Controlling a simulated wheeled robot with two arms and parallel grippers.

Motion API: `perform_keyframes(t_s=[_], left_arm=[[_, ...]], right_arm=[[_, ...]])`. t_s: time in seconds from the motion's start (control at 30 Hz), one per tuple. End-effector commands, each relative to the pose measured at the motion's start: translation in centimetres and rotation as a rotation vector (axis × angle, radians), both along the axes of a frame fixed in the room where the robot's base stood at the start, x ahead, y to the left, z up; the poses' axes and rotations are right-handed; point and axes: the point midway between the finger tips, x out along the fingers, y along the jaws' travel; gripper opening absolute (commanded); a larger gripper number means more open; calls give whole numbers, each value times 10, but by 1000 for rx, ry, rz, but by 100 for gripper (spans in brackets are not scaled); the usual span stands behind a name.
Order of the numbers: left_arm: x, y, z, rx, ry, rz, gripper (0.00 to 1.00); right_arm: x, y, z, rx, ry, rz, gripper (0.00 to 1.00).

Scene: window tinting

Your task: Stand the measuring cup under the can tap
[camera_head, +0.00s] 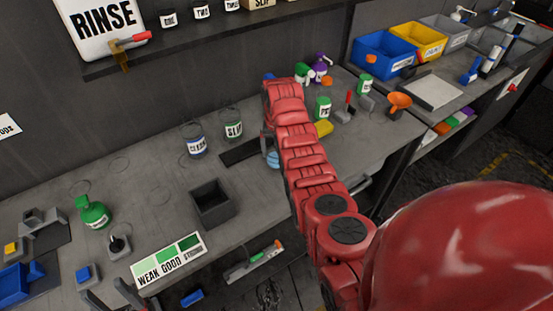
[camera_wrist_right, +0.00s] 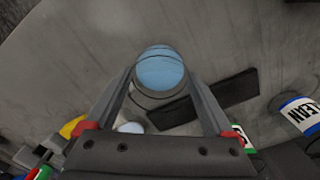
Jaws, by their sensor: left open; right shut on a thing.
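The white RINSE can (camera_head: 103,24) stands on the shelf at upper left. Its brass tap (camera_head: 122,55) with a red handle juts out past the shelf edge. My right gripper (camera_wrist_right: 160,78) is shut on a round, light-blue vessel (camera_wrist_right: 160,67), which looks like the measuring cup. In the head view the cup (camera_head: 273,160) shows beside my red right arm, over the bench and well right of the tap. The arm hides much of that gripper. My left gripper (camera_head: 104,292) is open and empty at the bottom left, near the bench's front edge.
A dark square box (camera_head: 211,203), two labelled jars (camera_head: 196,147) (camera_head: 233,128) and a green bottle (camera_head: 93,212) stand on the bench. A WEAK GOOD STRONG card (camera_head: 168,262) is at the front. The bench (camera_head: 125,172) below the tap is mostly clear.

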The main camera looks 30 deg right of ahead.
Motion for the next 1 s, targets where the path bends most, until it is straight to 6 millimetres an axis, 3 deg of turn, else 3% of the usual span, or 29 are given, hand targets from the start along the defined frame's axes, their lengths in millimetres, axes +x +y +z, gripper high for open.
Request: perform_keyframes(t_s=[0.3,0.77,0.8,0.83,1.0], left_arm=[[0,0,21,0,0,0,50],[0,0,16,0,0,0,50],[0,0,18,0,0,0,50],[0,0,19,0,0,0,50],[0,0,19,0,0,0,50]], right_arm=[[0,-1,-27,2,3,-1,31],[1,-1,-40,0,-1,-1,31],[0,-1,-38,0,-1,-1,95],[0,-1,-38,0,-1,-1,100],[0,0,-38,0,-1,-1,100]])
